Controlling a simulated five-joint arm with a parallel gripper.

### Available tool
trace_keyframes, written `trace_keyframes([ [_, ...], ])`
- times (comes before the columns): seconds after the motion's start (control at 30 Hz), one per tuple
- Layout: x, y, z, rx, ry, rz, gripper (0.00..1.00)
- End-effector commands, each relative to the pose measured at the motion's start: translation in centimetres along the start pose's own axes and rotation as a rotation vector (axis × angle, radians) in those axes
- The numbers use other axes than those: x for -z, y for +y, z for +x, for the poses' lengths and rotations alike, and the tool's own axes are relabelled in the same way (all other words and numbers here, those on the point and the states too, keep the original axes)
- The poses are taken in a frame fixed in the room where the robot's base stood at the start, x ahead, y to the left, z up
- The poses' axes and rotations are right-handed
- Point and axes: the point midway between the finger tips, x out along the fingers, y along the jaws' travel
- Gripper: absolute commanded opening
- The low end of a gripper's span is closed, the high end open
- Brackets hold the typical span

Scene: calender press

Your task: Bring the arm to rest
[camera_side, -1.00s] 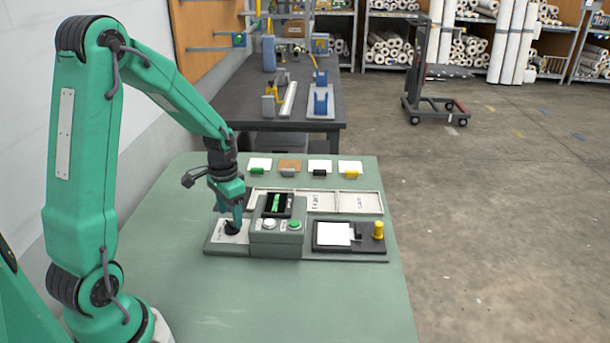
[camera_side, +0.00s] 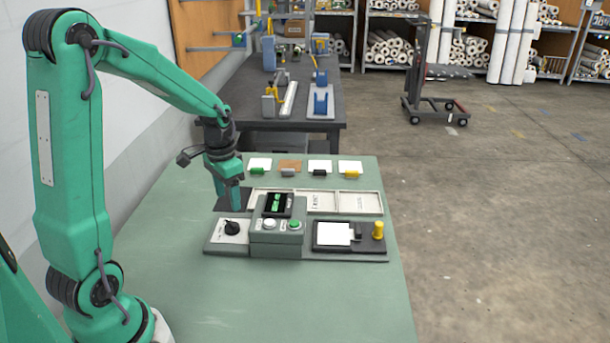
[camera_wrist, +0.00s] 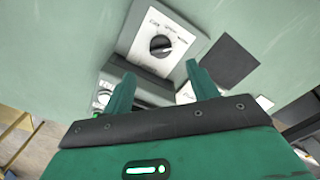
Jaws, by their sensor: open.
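My gripper (camera_side: 229,195) hangs above the green table, just up and left of the control panel, with its fingers pointing down. In the wrist view my gripper (camera_wrist: 160,85) shows two green fingers spread apart with nothing between them. The black rotary knob (camera_side: 232,227) sits on a white-faced plate at the panel's left end, below and apart from the fingers. In the wrist view the knob (camera_wrist: 160,46) shows ahead of the fingertips, with printed labels above it that are hard to read.
A clip plate with a white sheet (camera_side: 333,234) and a yellow peg (camera_side: 378,229) lie further right. A pale divided tray (camera_side: 360,203) and several coloured clips with cards lie behind. The table front is clear.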

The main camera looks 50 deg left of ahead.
Motion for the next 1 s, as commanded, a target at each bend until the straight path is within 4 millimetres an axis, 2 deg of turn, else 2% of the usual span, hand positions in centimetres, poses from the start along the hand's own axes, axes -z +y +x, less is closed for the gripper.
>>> trace_keyframes([
  [0.17, -0.1, 1.2, -1.5, 0.013, 0.028, 0.001, 0.59],
  [0.47, -1.3, 5.1, -5.9, 0.043, 0.125, 0.0, 0.59],
  [0.7, -3.2, 8.4, -9.1, 0.054, 0.216, -0.002, 0.59],
  [1.0, -6.2, 12.1, -12.0, 0.048, 0.333, -0.007, 0.59],
])
